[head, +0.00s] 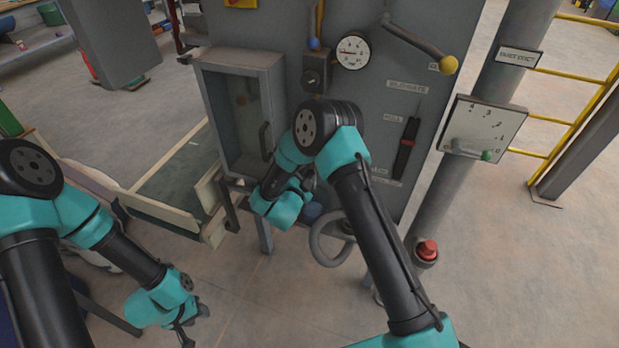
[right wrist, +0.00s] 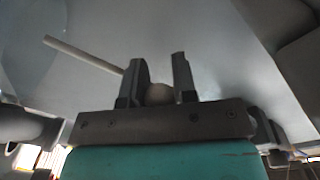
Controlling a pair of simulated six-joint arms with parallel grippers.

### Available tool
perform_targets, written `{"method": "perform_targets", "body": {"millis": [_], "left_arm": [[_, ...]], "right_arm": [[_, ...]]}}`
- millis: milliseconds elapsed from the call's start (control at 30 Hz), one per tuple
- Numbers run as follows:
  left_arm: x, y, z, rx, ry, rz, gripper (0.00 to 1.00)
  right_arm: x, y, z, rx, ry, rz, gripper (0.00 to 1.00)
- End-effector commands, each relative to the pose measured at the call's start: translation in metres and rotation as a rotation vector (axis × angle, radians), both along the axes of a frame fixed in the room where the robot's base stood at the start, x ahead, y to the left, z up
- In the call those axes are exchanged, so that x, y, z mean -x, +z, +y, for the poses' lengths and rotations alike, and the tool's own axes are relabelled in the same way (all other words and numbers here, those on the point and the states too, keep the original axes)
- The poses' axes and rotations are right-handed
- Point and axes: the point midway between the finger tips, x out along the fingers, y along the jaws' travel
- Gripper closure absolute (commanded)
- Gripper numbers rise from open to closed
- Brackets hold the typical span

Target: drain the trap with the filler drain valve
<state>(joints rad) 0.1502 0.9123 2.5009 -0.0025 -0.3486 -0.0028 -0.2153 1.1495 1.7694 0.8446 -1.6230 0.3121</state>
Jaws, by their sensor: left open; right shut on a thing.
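My right arm reaches across the grey filler cabinet (head: 390,65) in the head view, and its wrist hides its jaws at the cabinet's lower front. In the right wrist view my right gripper (right wrist: 160,78) is shut on a round knob (right wrist: 160,93), which sits between the two fingers. A thin pale rod (right wrist: 80,52) runs from the upper left towards this knob, like a valve lever. No label shows on it, so I cannot confirm that it is the drain valve. My left gripper (head: 195,325) is open and empty, low at the left, apart from the cabinet.
A handwheel (head: 322,254) and a red button (head: 427,250) are close to my right arm. A yellow-knobbed lever (head: 448,65), a gauge (head: 352,51) and a scale panel (head: 480,122) are higher up. An open-fronted box (head: 243,62) is left of my right wrist.

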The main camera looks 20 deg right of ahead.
Motion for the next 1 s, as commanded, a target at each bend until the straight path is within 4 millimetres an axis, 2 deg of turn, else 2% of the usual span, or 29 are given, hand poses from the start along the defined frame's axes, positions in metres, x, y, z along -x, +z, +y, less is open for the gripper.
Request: {"method": "perform_targets", "body": {"millis": [333,367,600,1000], "left_arm": [[0.0,0.0,0.0,0.0,0.0,0.0,0.57],[0.0,0.0,0.0,0.0,0.0,0.0,0.57],[0.0,0.0,0.0,0.0,0.0,0.0,0.57],[0.0,0.0,0.0,0.0,0.0,0.0,0.57]], "right_arm": [[0.0004,-0.0001,-0.0002,-0.017,-0.004,-0.011,1.0],[0.0004,-0.0001,-0.0002,-0.017,-0.004,-0.011,0.71],[0.0,0.0001,0.0003,-0.016,-0.002,-0.011,0.48],[0.0052,0.0002,0.0057,-0.015,0.0,-0.01,0.48]]}}
